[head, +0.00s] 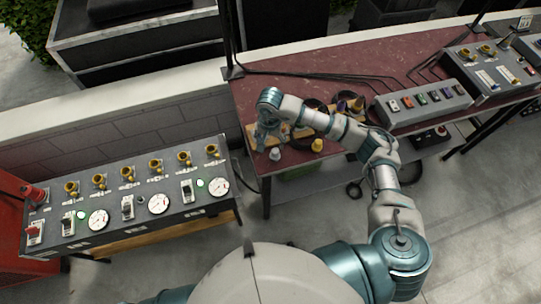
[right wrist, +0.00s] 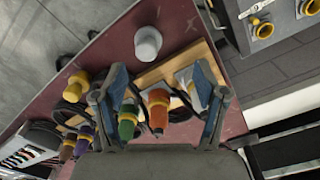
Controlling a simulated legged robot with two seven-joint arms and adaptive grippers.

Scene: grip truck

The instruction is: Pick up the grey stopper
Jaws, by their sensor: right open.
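The grey stopper (head: 275,154) is a small pale cylinder standing on the dark red table near its front left edge. In the right wrist view the grey stopper (right wrist: 148,42) stands beyond my fingertips, apart from them. My right gripper (head: 264,136) is above the table's left end, close to the stopper. In the right wrist view my right gripper (right wrist: 160,70) is open, with nothing held between its fingers. My left gripper is not in view.
A wooden rack (right wrist: 170,66) with green and orange plugs lies below my right fingers. A yellow stopper (head: 317,146) stands nearby with black cables. A grey switch box (head: 422,102) is further right. A gauge panel (head: 130,196) stands left, across a gap.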

